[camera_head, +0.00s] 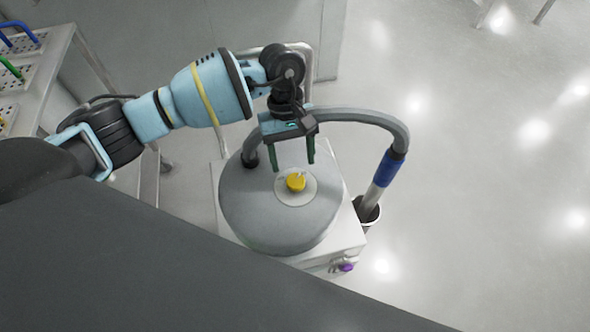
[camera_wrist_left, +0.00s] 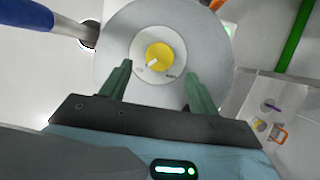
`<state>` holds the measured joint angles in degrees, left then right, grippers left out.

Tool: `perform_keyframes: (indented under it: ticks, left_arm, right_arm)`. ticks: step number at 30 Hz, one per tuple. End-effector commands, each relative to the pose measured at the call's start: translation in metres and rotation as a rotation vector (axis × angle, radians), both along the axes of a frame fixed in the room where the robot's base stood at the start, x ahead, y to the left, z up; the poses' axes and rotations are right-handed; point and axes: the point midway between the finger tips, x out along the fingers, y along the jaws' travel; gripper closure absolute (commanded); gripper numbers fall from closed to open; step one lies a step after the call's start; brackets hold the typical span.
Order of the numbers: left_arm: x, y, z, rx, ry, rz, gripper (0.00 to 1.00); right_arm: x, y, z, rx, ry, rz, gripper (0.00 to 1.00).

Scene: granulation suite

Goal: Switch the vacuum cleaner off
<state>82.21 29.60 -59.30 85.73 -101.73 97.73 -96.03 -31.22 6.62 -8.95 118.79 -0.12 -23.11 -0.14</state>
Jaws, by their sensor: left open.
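The vacuum cleaner (camera_head: 255,215) is a grey domed drum on a pale square base. A yellow knob (camera_head: 296,182) with a white pointer sits on a light round plate on its top. In the left wrist view the knob (camera_wrist_left: 159,56) lies ahead of the fingertips, its pointer aimed toward the lower left; small marks on the plate are too blurred to read. My left gripper (camera_head: 293,162) is open above the lid, its two green fingers apart and pointing toward the knob. In the left wrist view the fingers (camera_wrist_left: 159,75) stand either side of the knob, with nothing between them. My right gripper is not in view.
A grey hose (camera_head: 355,115) with a blue cuff (camera_head: 388,168) arches from the lid to a holder at the right. A metal handle frame (camera_head: 309,65) stands behind. A rack table (camera_head: 45,70) is at the upper left. The floor (camera_head: 480,180) at right is clear.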

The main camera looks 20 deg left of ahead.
Motion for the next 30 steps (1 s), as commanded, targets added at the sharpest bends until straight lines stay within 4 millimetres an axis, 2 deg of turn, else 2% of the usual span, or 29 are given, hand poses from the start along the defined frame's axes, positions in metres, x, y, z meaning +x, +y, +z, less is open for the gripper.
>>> perform_keyframes:
  ticks: [3, 9, 21, 30]
  left_arm:
    - [-0.007, -0.004, -0.018, 0.0, 0.004, 0.001, 0.39]
    - [-0.013, -0.01, -0.038, -0.001, 0.002, 0.001, 0.39]
    - [-0.015, -0.011, -0.044, -0.001, -0.001, 0.0, 0.4]
    - [-0.014, -0.011, -0.043, 0.0, 0.0, 0.001, 0.79]
  right_arm:
    - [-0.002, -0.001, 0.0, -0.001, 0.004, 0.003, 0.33]
    - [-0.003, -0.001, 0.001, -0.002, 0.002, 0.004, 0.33]
    - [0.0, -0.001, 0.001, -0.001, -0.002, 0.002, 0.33]
    - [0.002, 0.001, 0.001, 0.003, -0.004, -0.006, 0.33]
